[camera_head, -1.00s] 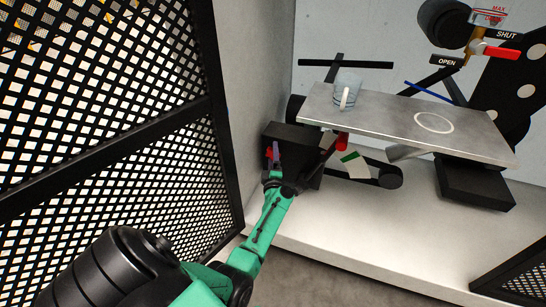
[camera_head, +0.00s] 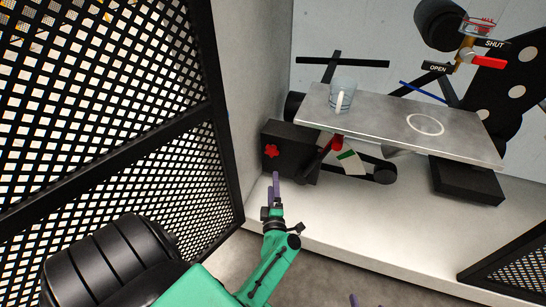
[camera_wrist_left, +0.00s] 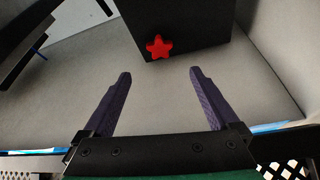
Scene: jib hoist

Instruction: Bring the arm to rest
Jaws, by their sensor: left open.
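My green left arm reaches in from the lower left. Its gripper (camera_head: 274,190) is open and empty, in front of and below the black box (camera_head: 298,140) with a red star-shaped knob (camera_head: 271,151). In the left wrist view the two purple fingers (camera_wrist_left: 160,92) are spread apart. The red star knob (camera_wrist_left: 158,47) on the black box (camera_wrist_left: 190,25) lies beyond the fingertips, apart from them. At the bottom edge of the head view a small purple tip (camera_head: 354,300) shows, likely my right gripper, mostly out of frame.
A metal shelf plate (camera_head: 385,120) holds a clear mug (camera_head: 342,95) and has a white ring mark. A valve with a red handle (camera_head: 488,62) is at the upper right. Black mesh panels (camera_head: 110,110) stand at the left and lower right. The pale ledge (camera_head: 360,215) is largely clear.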

